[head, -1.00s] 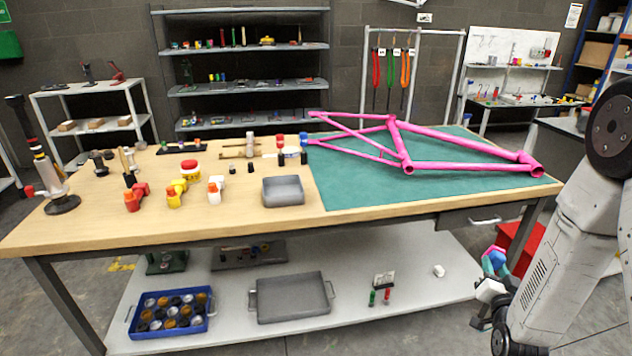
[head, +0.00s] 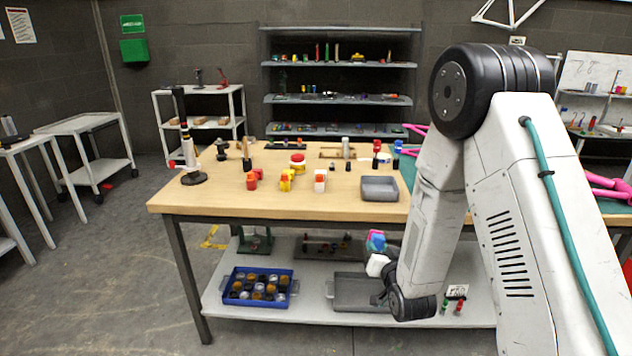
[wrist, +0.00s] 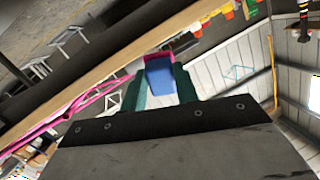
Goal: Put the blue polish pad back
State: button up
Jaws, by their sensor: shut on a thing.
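My gripper (head: 377,249) is shut on a small blue pad (wrist: 160,77) with a pink part at its far end. In the wrist view the pad sits between the two teal fingers. In the head view the held pad (head: 376,238) shows small, just below the front edge of the workbench (head: 240,203). It appears to be in front of the bench, clear of any surface. The pad's side against the fingers is hidden.
A grey tray (head: 379,195) and red, yellow and white items stand on the bench top. The lower shelf holds a blue crate (head: 240,302) of jars and a larger grey tray (head: 350,307). My arm hides the bench's right part.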

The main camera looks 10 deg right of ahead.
jog(key=w+a+r+g, duration=0.1)
jog(key=w+r+g, duration=0.2)
jog(key=r, duration=0.3)
jog(key=w+a+r+g, duration=0.2)
jog(key=r+g, duration=0.2)
jog(key=r, duration=0.3)
jog(key=shift+w+r+n, duration=0.2)
jog(key=shift+w+n, duration=0.1)
jog(key=shift+w, duration=0.1)
jog(key=shift+s+a+r+g, duration=0.1)
jog(key=shift+r+g, duration=0.05)
jog(key=shift+g, duration=0.15)
